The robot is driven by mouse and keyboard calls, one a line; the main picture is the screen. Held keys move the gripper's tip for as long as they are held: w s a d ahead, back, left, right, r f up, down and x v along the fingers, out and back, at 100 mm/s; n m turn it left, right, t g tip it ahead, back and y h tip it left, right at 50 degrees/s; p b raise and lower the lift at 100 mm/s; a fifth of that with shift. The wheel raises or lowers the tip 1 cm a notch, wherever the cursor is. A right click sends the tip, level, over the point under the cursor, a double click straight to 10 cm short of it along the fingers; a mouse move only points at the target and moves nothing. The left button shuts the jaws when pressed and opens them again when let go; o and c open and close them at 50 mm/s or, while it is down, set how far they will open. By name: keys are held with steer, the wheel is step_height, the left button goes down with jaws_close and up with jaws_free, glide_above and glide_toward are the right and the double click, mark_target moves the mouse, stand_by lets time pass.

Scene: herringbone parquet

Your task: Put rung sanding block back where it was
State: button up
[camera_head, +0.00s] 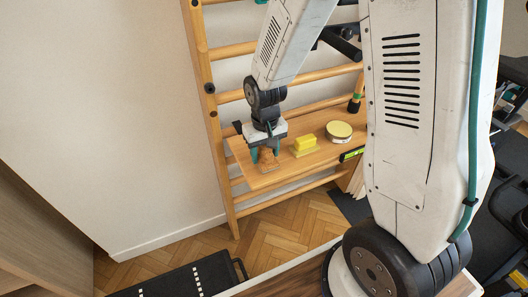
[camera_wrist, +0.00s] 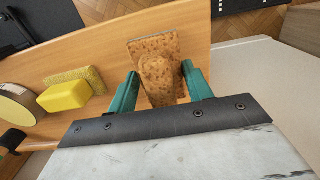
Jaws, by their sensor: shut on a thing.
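A brown, cork-like sanding block (camera_head: 268,165) is between the teal fingers of my gripper (camera_head: 265,154) at the left part of the wooden shelf. In the wrist view the block (camera_wrist: 158,80) has a raised grip on a flat speckled base, and the fingers of my gripper (camera_wrist: 160,70) close on both sides of the grip. The block appears to be at the shelf surface; I cannot tell whether it touches. The wooden shelf (camera_head: 244,180) is fixed across the rungs of the wall bars (camera_head: 203,62).
A yellow block on a speckled base (camera_head: 305,144) stands just right of my gripper, also in the wrist view (camera_wrist: 66,94). A round tin (camera_head: 339,130) is further right. A black case (camera_head: 180,281) is on the floor.

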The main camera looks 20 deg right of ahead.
steer(key=shift+a+f, duration=0.15)
steer(key=shift+f, duration=0.45)
steer(key=o, duration=1)
